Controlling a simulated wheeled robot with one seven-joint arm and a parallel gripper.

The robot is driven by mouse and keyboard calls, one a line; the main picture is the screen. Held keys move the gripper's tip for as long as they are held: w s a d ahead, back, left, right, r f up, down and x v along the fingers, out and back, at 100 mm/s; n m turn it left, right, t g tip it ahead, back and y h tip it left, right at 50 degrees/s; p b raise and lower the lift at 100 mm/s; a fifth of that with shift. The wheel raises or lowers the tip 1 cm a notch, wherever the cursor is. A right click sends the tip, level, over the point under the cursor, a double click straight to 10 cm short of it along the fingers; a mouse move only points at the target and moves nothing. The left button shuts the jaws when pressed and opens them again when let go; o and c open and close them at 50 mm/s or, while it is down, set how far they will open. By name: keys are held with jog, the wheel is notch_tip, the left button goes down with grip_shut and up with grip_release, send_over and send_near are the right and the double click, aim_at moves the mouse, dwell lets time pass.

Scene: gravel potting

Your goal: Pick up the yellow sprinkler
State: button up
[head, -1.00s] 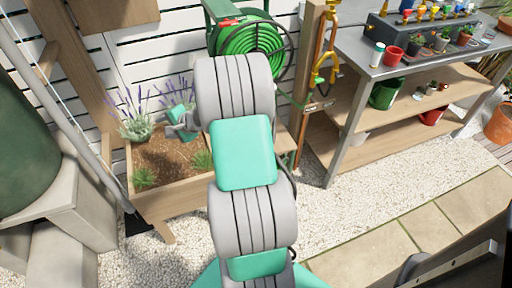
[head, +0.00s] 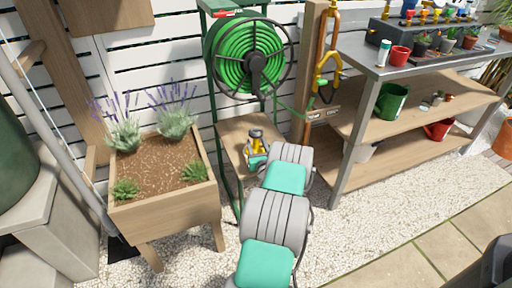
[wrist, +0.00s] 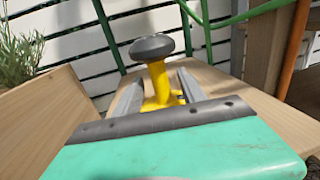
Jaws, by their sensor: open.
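The yellow sprinkler (head: 256,134) stands upright on the small wooden shelf (head: 232,133) below the hose reel. In the wrist view the sprinkler (wrist: 158,78) shows a yellow stem and base with a rounded dark grey head. My gripper (wrist: 158,88) is open, with one grey finger on each side of the yellow stem. I cannot tell whether either finger touches it. The palm hides the near part of the base. In the head view my gripper (head: 257,152) is small and partly covers the sprinkler's lower part.
The green hose reel (head: 246,60) hangs above the shelf. A wooden planter (head: 168,215) with lavender stands left of it. A wooden post (head: 312,70) and a metal potting bench (head: 350,140) with pots stand to the right. Gravel covers the ground.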

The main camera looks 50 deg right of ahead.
jog(key=shift+w, duration=0.1)
jog(key=shift+c, duration=0.3)
grip_shut()
jog(key=shift+d, duration=0.1)
dwell(0.3)
